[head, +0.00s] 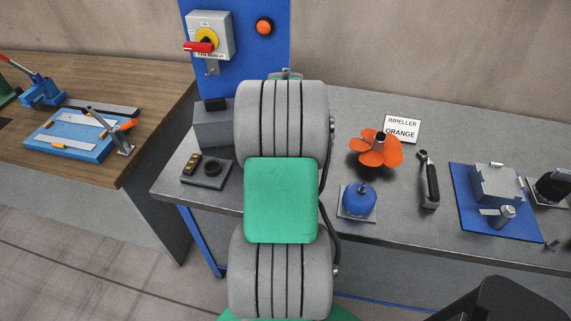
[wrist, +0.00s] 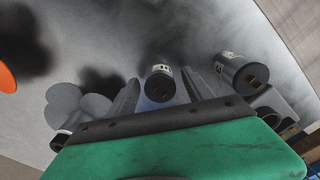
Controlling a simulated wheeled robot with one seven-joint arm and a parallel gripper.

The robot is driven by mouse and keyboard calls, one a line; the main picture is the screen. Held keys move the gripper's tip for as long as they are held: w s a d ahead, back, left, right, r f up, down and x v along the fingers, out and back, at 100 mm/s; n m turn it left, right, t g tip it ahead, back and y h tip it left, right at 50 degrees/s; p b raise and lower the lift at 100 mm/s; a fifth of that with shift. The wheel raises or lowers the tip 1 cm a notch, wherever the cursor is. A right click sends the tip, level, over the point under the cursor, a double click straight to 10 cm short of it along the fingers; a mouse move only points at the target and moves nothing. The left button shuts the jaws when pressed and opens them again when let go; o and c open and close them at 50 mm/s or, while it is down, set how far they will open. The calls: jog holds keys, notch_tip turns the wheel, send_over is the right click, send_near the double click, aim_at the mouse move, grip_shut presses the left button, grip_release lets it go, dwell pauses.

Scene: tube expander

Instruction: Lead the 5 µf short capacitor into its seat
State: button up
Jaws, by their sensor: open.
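In the wrist view, a short dark cylinder with a white label, likely the capacitor (wrist: 159,84), shows end-on between the two fingers of my gripper (wrist: 160,92). The fingers are spread, one on each side of it, with visible gaps. A larger dark cylinder (wrist: 238,73) with a pale label stands to the right, outside the fingers. The label print is too small to read, so I cannot tell the values. A bluish patch lies below the short cylinder, partly hidden by my gripper body; I cannot make out a seat. In the head view my arm hides the gripper.
On the grey bench (head: 350,120) are an orange impeller (head: 375,152), a blue bulb-shaped part (head: 359,199), a black-handled tool (head: 432,186) and a blue mat (head: 478,222) with a grey block. A grey lobed part (wrist: 78,107) is left of my fingers in the wrist view.

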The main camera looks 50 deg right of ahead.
grip_shut()
dwell(0.6)
